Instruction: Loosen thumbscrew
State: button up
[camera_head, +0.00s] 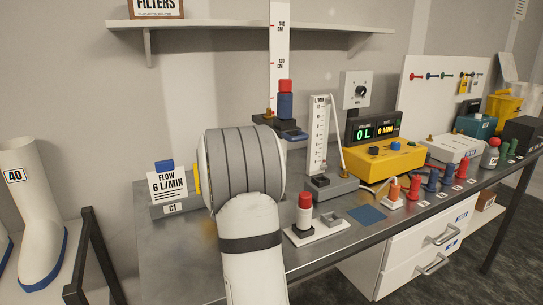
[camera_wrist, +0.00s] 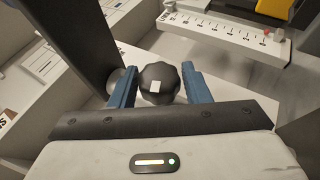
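The thumbscrew (camera_wrist: 158,84) is a dark, lobed knob with a small white mark on its face, in the middle of the wrist view. My gripper (camera_wrist: 160,88) has its two blue fingers on either side of the knob. Narrow gaps show between knob and fingers, so the gripper looks open around it; light contact at the tips is hard to rule out. In the head view my arm hides the gripper and the knob. A tall white post with a height scale (camera_head: 281,50) stands behind my arm, carrying a dark holder with a red-topped blue piece (camera_head: 285,100).
The flow meter tube (camera_head: 319,135) stands right of the post; a scaled white bar (camera_wrist: 225,32) lies close by in the wrist view. A red-topped cartridge (camera_head: 304,213), a FLOW sign (camera_head: 168,186) and a yellow pump (camera_head: 383,160) stand on the bench. A shelf (camera_head: 245,24) hangs above.

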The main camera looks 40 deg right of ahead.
jog(key=shift+o, duration=1.3)
jog(key=shift+a+f, duration=0.15)
jog(key=shift+a, duration=0.1)
jog(key=s+a+f, duration=0.1)
jog(key=s+a, duration=0.1)
jog(key=a, duration=1.2)
jog(key=shift+b, duration=0.35)
